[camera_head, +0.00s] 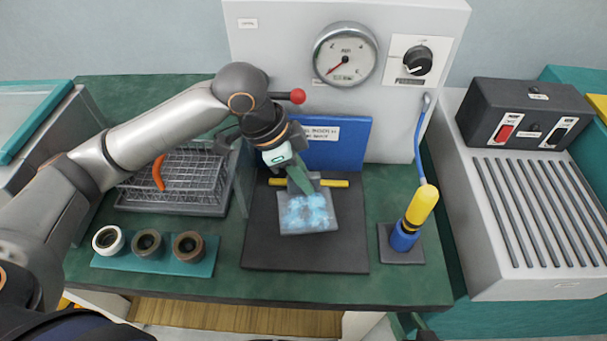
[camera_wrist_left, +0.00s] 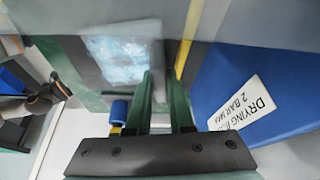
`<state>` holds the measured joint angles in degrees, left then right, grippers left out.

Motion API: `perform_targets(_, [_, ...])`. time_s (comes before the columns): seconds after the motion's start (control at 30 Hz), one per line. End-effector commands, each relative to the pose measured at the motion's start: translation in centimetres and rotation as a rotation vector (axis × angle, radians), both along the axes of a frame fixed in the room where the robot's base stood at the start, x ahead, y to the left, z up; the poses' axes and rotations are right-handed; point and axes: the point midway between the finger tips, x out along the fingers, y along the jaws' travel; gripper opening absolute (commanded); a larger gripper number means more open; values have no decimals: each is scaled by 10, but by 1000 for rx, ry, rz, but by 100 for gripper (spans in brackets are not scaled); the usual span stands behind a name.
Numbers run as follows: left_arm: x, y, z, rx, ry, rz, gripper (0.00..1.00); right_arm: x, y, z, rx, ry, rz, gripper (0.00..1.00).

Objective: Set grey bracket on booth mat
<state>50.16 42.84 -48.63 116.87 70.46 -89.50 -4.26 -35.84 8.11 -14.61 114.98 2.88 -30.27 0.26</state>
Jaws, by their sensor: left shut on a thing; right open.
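The grey bracket (camera_head: 318,226) is a flat grey plate with pale blue, foam-like patches on its face. It is over the middle of the dark booth mat (camera_head: 305,256); I cannot tell whether it touches the mat. My left gripper (camera_head: 302,182) reaches down from above and is shut on the bracket's back edge, its green fingers partly hiding that edge. In the left wrist view the bracket (camera_wrist_left: 118,62) shows beyond the fingers (camera_wrist_left: 165,100). My right gripper (camera_head: 400,322) only just shows at the bottom edge, open, mostly out of frame.
A yellow bar (camera_head: 334,183) and a blue panel (camera_head: 345,145) stand behind the bracket. A wire basket (camera_head: 190,178) and a teal tray of rings (camera_head: 165,262) lie left. A yellow and blue handpiece (camera_head: 420,207) stands right. The mat's front part is clear.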

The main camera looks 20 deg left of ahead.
Motion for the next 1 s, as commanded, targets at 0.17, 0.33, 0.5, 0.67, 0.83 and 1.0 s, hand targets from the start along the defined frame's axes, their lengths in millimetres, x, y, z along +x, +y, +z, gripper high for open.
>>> perform_targets(0.17, [1,0,-1,-2,-2,0,0,-2,0,-1,-1,4,0,50])
perform_targets(0.33, [0,0,-4,-2,-2,0,0,-2,-1,-1,-1,4,-1,50])
perform_targets(0.5, [0,0,-7,-2,-2,0,0,-2,-1,-1,-1,4,-1,50])
perform_targets(0.67, [0,0,-10,-1,-2,0,0,-2,-1,-1,-2,5,-2,50])
perform_targets(0.83, [1,0,-12,-2,-3,1,22,-2,-1,-1,-2,5,-2,50])
perform_targets(1.0, [0,0,-12,-1,-2,0,41,-2,-1,-1,-3,6,-1,50])
